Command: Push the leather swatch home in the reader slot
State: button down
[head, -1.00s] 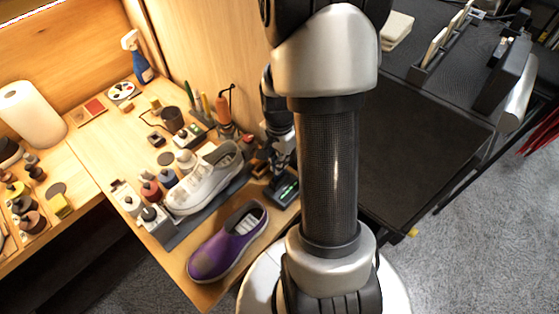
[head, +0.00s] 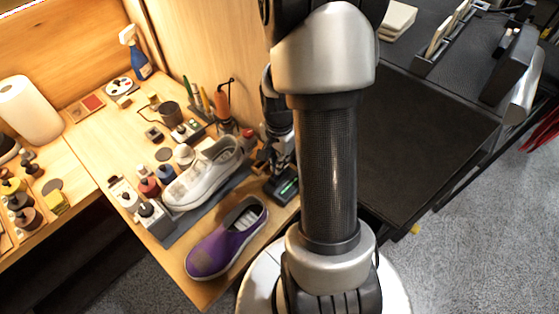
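My gripper (head: 282,163) points down at the right end of the wooden bench, partly hidden behind my own arm. It is over a small dark device with a green light, which looks like the reader (head: 285,188). The fingertips are close to the device's back edge; I cannot tell whether they touch it. The leather swatch and the slot are too small or too hidden to make out. Whether the fingers are open or shut does not show.
A purple shoe (head: 226,240) lies at the bench's front edge, left of the reader. A white sneaker (head: 203,175) stands on a grey mat behind it. Bottles, brushes and an orange-handled tool (head: 222,100) crowd the bench. A dark table (head: 420,140) at right is largely clear.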

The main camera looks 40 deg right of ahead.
jog(key=shift+f, duration=0.3)
jog(key=c, duration=1.7)
grip_release()
jog(key=shift+r, duration=0.15)
notch_tip(320, 180, up, 12)
jog(key=shift+f, duration=0.1)
jog(key=shift+a, duration=0.1)
jog(key=s+a+r+n+t, duration=0.1)
jog(key=s+a+r+n, duration=0.2)
jog(key=a+r+n, duration=0.1)
jog(key=s+a+r+n+t, duration=0.2)
jog(key=s+a+r+n, duration=0.1)
jog(key=a+n, duration=0.4)
jog(key=s+a+r+n+t, duration=0.1)
jog(key=s+a+r+n, duration=0.2)
jog(key=a, duration=0.6)
notch_tip(320, 180, up, 2)
jog(key=shift+s+r+n+t, duration=0.15)
jog(key=shift+n+t, duration=0.15)
jog(key=shift+n, duration=1.3)
